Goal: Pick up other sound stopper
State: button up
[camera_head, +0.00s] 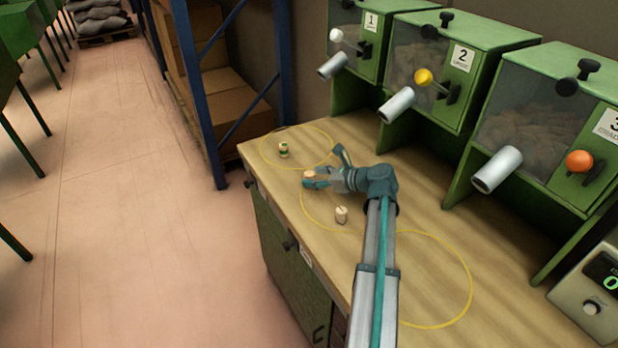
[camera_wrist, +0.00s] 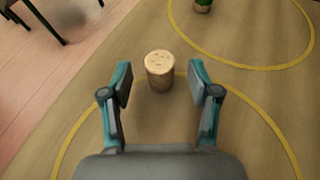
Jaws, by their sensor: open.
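A plain cork stopper (camera_wrist: 160,74) stands upright on the bench just beyond and between my open fingertips in the wrist view. My gripper (camera_wrist: 161,86) is open, with nothing between its pads that I can see touching. In the head view the same stopper (camera_head: 309,174) shows beside one finger of my gripper (camera_head: 325,166). A second pale stopper (camera_head: 341,215) with a dark mark on it stands nearer, inside the middle yellow circle. A stopper with a green band (camera_head: 283,150) stands in the far yellow circle; its lower part also shows in the wrist view (camera_wrist: 203,5).
Yellow circles are drawn on the wooden bench (camera_head: 425,225). Green dispensers numbered 1 (camera_head: 370,22), 2 (camera_head: 462,56) and 3 (camera_head: 612,125) line the right side, their metal spouts over the bench. A scale (camera_head: 592,300) stands at the lower right. The bench's left edge drops to the floor.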

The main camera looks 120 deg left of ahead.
jog(key=shift+x, duration=1.25)
jog(key=c, duration=0.9)
jog(key=shift+o, duration=0.2)
jog(key=shift+r, duration=0.15)
